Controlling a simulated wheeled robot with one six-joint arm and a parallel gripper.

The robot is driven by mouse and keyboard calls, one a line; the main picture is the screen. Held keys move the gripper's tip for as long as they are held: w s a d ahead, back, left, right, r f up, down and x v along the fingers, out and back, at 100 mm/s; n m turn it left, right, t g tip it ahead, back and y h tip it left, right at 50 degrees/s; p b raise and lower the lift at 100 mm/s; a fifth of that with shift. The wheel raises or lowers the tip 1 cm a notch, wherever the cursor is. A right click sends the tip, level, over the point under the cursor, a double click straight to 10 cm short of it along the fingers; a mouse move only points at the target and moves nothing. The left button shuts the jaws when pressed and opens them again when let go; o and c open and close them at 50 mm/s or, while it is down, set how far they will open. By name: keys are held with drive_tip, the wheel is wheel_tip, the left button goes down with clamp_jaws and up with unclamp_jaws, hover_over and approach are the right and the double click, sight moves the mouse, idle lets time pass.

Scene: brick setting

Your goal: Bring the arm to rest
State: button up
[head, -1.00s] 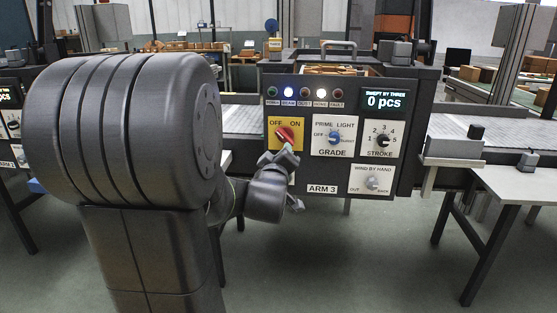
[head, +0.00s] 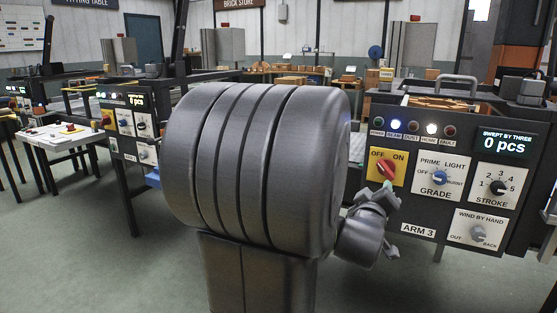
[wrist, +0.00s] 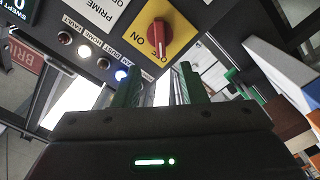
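My gripper (head: 386,190) is just in front of and slightly below the red OFF/ON switch (head: 386,168) on the ARM 3 panel in the head view. In the wrist view my gripper's two green fingers (wrist: 160,84) stand apart with nothing visible between them. The red switch (wrist: 158,38) on its yellow plate is beyond the fingertips, and no contact is visible. Its handle is tilted in the head view. My arm's large dark joint hides the space left of the panel.
The panel has a GRADE knob (head: 440,178), a STROKE knob (head: 498,187) and a WIND BY HAND knob (head: 478,232). Its display (head: 503,143) reads 0 pcs. The BEAM and HOME lamps are lit. Another panel (head: 127,122) stands at left, beside a white table (head: 62,137). Open floor lies at front left.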

sight(385, 173)
drive_tip(key=b+x, duration=0.1)
drive_tip(key=x, duration=1.2)
drive_tip(key=shift+a, duration=0.1)
drive_tip(key=p+v, duration=0.1)
drive_tip(key=v, duration=1.3)
drive_tip(key=b+x, duration=0.1)
drive_tip(key=x, duration=1.3)
drive_tip(key=shift+w, duration=0.15)
drive_tip(key=shift+m, duration=0.9)
drive_tip(key=m, duration=0.3)
drive_tip(key=shift+m, duration=1.9)
